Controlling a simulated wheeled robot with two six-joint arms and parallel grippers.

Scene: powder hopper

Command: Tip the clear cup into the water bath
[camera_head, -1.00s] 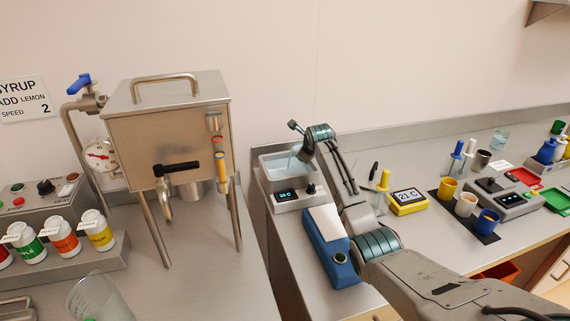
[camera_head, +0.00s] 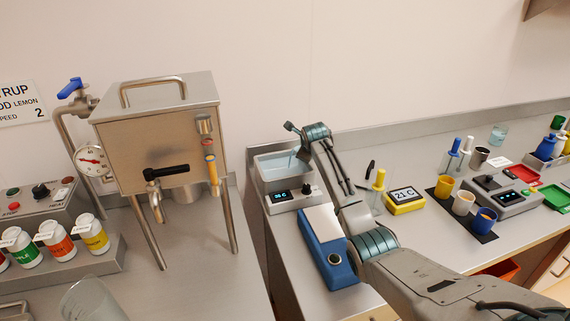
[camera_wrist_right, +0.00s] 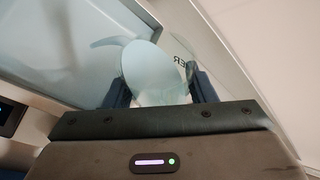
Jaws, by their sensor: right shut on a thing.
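The water bath (camera_head: 262,179) is a steel-rimmed tank with pale blue water and a lit display on its front. My right gripper (camera_head: 303,156) is over its right side, reaching in from the lower right. In the right wrist view, the gripper (camera_wrist_right: 165,90) is shut on the clear cup (camera_wrist_right: 155,75), between its dark fingers. The cup is tilted over the bath's water (camera_wrist_right: 60,50), and a pale curved streak like pouring liquid runs from its mouth. Partial lettering shows beside the cup. In the head view the cup is mostly hidden by the gripper. My left gripper is out of view.
A blue box (camera_head: 328,250) stands in front of the bath, near my arm. A yellow thermometer (camera_head: 404,200) reading 21 C and dropper bottles are to the right. A steel hopper (camera_head: 160,140) stands left across a gap. Coloured cups stand on a black mat (camera_head: 444,196).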

